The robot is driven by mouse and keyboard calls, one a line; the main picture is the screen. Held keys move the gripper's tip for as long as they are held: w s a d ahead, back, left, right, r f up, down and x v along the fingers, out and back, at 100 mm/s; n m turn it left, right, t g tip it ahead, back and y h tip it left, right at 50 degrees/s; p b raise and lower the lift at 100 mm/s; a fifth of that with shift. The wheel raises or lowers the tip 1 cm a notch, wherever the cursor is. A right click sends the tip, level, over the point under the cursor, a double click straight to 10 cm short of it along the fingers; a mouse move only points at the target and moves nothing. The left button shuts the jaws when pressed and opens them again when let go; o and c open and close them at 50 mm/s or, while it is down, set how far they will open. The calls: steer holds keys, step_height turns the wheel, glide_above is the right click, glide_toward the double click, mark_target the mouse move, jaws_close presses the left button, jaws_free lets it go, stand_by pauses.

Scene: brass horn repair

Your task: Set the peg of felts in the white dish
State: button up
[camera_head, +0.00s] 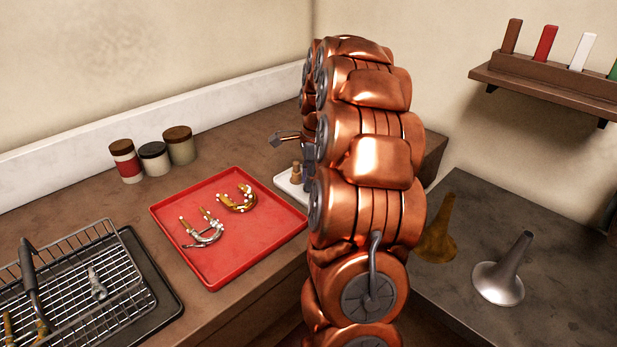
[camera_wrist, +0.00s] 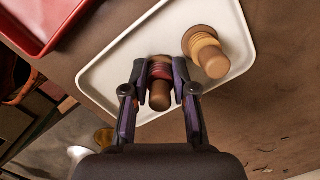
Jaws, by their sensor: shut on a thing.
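My gripper (camera_wrist: 160,70) is shut on a wooden peg with dark red felts (camera_wrist: 160,98), one dark finger on each side. In the wrist view this peg is over the lower edge of the white dish (camera_wrist: 200,18); I cannot tell whether it touches the dish. A second peg, with tan felts (camera_wrist: 207,50), is in the dish to the right of the held one. In the head view my copper arm hides most of the white dish (camera_head: 288,187) and the held peg. A peg (camera_head: 296,170) shows there beside the arm.
A red tray (camera_head: 240,268) with two curved brass and silver pieces lies left of the dish. Several lidded jars (camera_head: 153,158) stand behind it. A wire basket (camera_head: 75,290) is at the far left. A grey bench with a silver mute-like cone (camera_head: 500,280) is at the right.

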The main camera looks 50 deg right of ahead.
steer(key=shift+f, duration=0.15)
steer(key=o, duration=0.7)
steer(key=shift+c, duration=0.2)
step_height(320, 180, up, 12)
steer(key=d+b, duration=0.1)
steer(key=b, duration=0.1)
steer(key=shift+s, duration=0.4)
